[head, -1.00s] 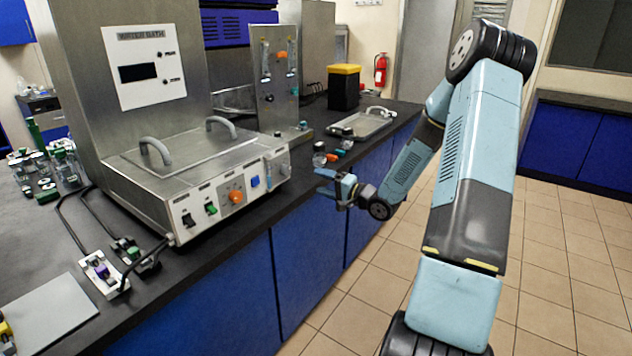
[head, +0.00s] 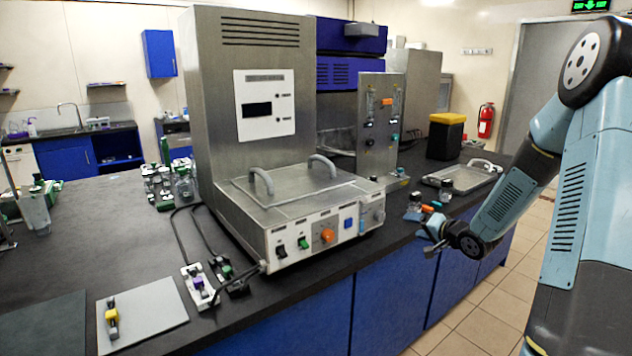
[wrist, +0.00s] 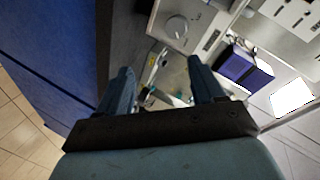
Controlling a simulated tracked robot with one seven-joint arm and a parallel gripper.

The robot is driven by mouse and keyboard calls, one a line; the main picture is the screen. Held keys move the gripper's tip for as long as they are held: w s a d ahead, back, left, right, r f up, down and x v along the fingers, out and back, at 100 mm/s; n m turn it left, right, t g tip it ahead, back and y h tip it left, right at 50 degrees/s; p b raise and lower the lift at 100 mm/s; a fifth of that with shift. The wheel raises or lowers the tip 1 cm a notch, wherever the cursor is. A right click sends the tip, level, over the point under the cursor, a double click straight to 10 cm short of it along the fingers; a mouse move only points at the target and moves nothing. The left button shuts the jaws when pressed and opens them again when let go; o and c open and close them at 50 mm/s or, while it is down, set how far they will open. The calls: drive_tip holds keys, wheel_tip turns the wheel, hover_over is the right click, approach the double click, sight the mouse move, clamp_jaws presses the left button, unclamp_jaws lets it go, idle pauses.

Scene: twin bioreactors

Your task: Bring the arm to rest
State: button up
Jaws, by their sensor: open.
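My gripper (head: 432,240) is at the front edge of the black bench, to the right of the steel bioreactor unit (head: 300,240) in the head view. My arm reaches down to it from the right side of the picture, bent at the elbow. In the wrist view my gripper (wrist: 160,88) shows two dark blue fingers spread apart with nothing held between them. Beyond the fingers lie parts of the bench and a grey panel with a round knob (wrist: 177,27).
Small bottles with orange and blue parts (head: 428,207) stand on the bench close to my gripper. A steel tray (head: 462,178) and a black bin with a yellow lid (head: 446,137) stand behind. Blue cabinets (head: 385,300) front the bench. Tiled floor (head: 470,325) is clear at right.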

drive_tip(key=s+r+n+g+h, duration=0.3)
drive_tip(key=s+r+h, duration=0.6)
drive_tip(key=s+r, duration=0.55)
drive_tip(key=s+a+r+n+g+y, duration=0.1)
drive_tip(key=s+a, duration=0.3)
drive_tip(key=s, duration=0.8)
drive_tip(key=s+a+r+n+g+y, duration=0.1)
drive_tip(key=s+a+r+n+g, duration=0.1)
drive_tip(key=s, duration=1)
drive_tip(key=shift+a+r+g+y, duration=0.3)
drive_tip(key=shift+a+r+g, duration=0.4)
drive_tip(key=shift+a+r, duration=0.2)
